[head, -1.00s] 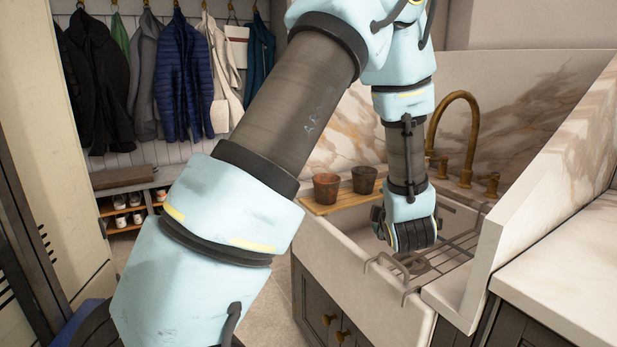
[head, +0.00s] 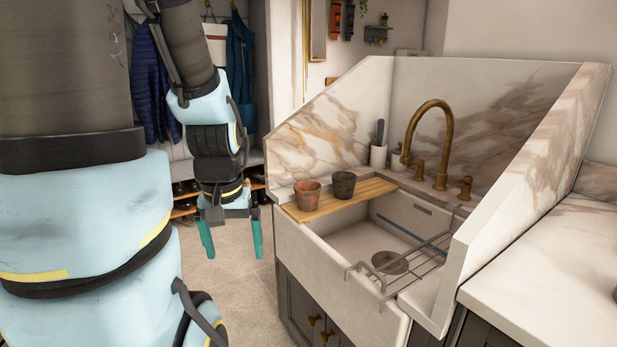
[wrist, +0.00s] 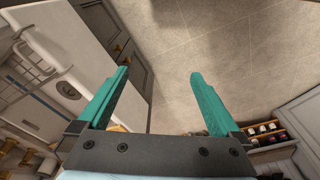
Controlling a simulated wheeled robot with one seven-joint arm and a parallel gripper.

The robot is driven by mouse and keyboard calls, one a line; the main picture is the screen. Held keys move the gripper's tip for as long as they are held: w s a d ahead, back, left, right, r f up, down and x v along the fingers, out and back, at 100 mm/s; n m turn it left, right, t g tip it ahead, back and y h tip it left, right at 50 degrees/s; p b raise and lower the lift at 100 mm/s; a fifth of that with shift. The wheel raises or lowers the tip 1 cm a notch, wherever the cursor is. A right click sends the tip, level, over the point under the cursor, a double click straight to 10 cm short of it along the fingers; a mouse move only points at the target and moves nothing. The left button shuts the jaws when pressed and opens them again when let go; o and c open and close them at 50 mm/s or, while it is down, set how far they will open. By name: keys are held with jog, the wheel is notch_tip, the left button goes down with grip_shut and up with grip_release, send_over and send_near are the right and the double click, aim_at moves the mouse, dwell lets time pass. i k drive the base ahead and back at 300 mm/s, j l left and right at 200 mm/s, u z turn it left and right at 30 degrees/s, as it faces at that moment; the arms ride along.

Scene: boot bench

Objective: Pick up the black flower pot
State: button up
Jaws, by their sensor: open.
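The black flower pot (head: 343,185) stands upright on a wooden slatted board (head: 364,194) across the left end of the sink. A terracotta pot (head: 307,194) stands just left of it on the same board. My gripper (head: 232,250) hangs to the left of the sink, over the floor, with its teal fingers pointing down. The fingers are spread wide with nothing between them. The wrist view also shows the open gripper (wrist: 160,85) above the bare floor. I cannot make out the black pot in the wrist view.
The white sink (head: 330,290) holds a wire rack (head: 405,268) at its right. A brass faucet (head: 425,140) rises at the back, beside a white cup (head: 378,155). Marble splash walls enclose the sink's sides and back. A shoe bench (head: 183,208) stands behind my gripper.

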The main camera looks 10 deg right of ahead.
aim_at(344, 183)
jog(key=i+j, duration=0.1)
jog(key=i, duration=0.3)
jog(key=i+j+z, duration=0.1)
jog(key=i, duration=0.35)
jog(key=i+j, duration=0.2)
jog(key=i, duration=0.2)
